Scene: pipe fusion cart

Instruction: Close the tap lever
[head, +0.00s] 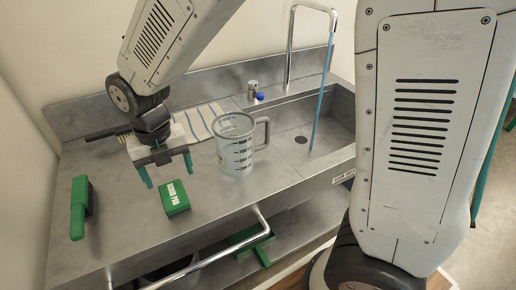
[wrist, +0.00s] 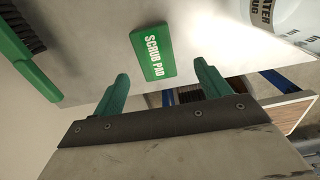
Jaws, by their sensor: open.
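The tap is a tall chrome arch (head: 291,50) at the back of the sink. A thin blue stream of water (head: 322,95) runs from its spout into the basin. A small metal valve body (head: 252,87) stands on the back ledge left of the arch, with a blue-ended tap lever (head: 260,97) at its front. The lever's exact angle is too small to tell. My gripper (head: 168,170) is open and empty over the left counter, well left of the lever and in front of it. Its green fingers (wrist: 162,88) show in the wrist view, where the tap is not in view.
A clear measuring jug (head: 235,150) stands on the counter between my gripper and the sink (head: 335,135). A green scrub pad box (head: 176,197) and green brush (head: 79,208) lie near the front. A striped cloth (head: 200,120) lies behind. A rail (head: 200,265) runs along the front.

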